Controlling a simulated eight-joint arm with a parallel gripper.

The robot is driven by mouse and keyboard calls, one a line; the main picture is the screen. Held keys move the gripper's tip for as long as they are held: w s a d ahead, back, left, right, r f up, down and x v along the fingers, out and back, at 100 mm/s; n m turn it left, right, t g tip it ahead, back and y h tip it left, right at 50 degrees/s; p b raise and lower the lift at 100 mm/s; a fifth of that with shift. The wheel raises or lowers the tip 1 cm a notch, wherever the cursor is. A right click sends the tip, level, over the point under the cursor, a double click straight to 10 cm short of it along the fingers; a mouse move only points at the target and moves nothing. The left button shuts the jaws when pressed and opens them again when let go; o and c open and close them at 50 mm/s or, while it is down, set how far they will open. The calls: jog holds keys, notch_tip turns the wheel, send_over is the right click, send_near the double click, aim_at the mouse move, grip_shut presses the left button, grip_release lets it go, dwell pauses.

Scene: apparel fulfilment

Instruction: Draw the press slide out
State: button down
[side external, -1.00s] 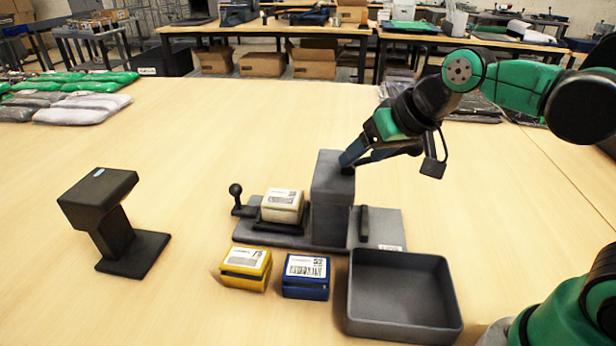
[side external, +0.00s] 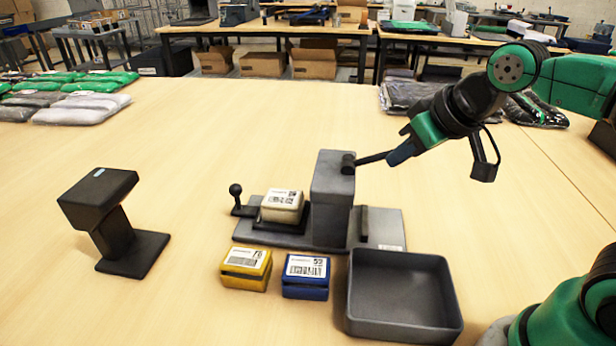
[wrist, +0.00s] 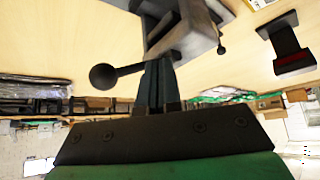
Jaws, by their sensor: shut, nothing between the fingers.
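The grey press stands on a flat base, with an upright column (side external: 332,200). Left of the column, the black slide (side external: 283,217) carries a white labelled box (side external: 283,204) and has an upright ball handle (side external: 236,190) at its left end. A dark press lever (side external: 370,159) sticks out from the upper column to the right. My gripper (side external: 400,153) is shut and empty beside the lever, right of the column and away from the slide. In the wrist view my shut fingers (wrist: 157,70) overlap the lever, whose ball knob (wrist: 103,77) shows to their left; I cannot tell whether they touch.
A yellow box (side external: 246,268) and a blue box (side external: 306,276) sit in front of the press. An open grey tray (side external: 404,325) stands at the front right. A black scanner stand (side external: 121,235) is at the left. Bagged garments (side external: 83,107) lie far left. The table between is clear.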

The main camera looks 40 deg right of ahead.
jog(key=w+a, duration=0.1)
jog(key=w, duration=0.1)
jog(key=w+a+r+m, duration=0.1)
jog(key=w+a+r+m+y, duration=0.1)
jog(key=w, duration=0.1)
jog(key=shift+w+a, duration=0.15)
jog(key=shift+w, duration=0.2)
jog(key=w+a+m+y, duration=0.1)
jog(key=w+a+m, duration=0.1)
jog(key=w+a, duration=0.4)
jog(key=m, duration=0.1)
send_near(236, 186)
jog(key=s+d, duration=0.2)
jog(key=d, duration=0.1)
jog(key=shift+a+x, duration=0.2)
jog(key=shift+x, duration=4.8)
jog(key=shift+s, duration=0.15)
jog(key=shift+w+a, duration=1.15)
jog(key=shift+a, duration=0.1)
